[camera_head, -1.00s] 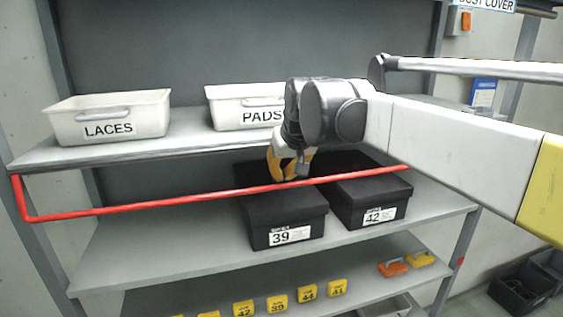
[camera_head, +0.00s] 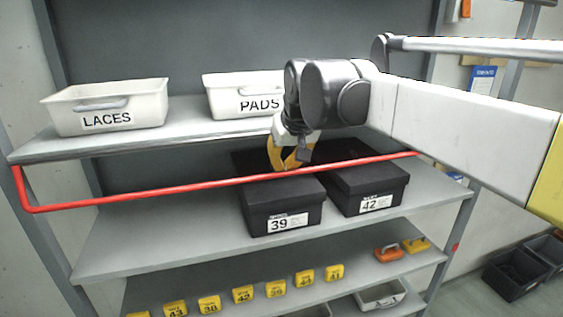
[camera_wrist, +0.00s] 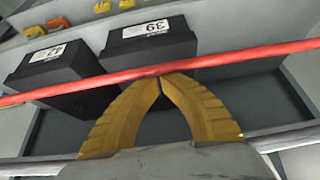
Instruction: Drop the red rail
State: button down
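The red rail (camera_head: 150,195) runs across the front of the shelf, bent upward at its left end to the top shelf edge. It also crosses the wrist view (camera_wrist: 80,88) from side to side. My gripper (camera_head: 288,166) has yellow fingers and is at the rail, right of its middle. In the wrist view my gripper (camera_wrist: 159,78) has its fingertips together at the rail's near edge. They look to touch or nearly touch the rail; I cannot see the rail between them.
Black shoe boxes marked 39 (camera_head: 283,205) and 42 (camera_head: 370,186) stand on the shelf behind the rail. White bins LACES (camera_head: 108,108) and PADS (camera_head: 240,92) are on the top shelf. Several yellow number tags (camera_head: 243,294) sit on the lower shelf. Dark crates (camera_head: 512,275) stand on the floor at right.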

jog(key=shift+s+d+r+g+h+p, duration=0.2)
jog(key=shift+s+r+g+h+p, duration=0.1)
jog(key=shift+s+g+p, duration=0.35)
jog(key=shift+s+d+r+g+h+p, duration=0.15)
jog(key=shift+s+r+g+p, duration=0.15)
jog(key=shift+s+g+p, duration=0.45)
jog(key=shift+s+d+r+g+h+p, duration=0.25)
jog(key=shift+s+g, duration=0.25)
jog(key=shift+g, duration=0.4)
jog(key=shift+a, duration=0.1)
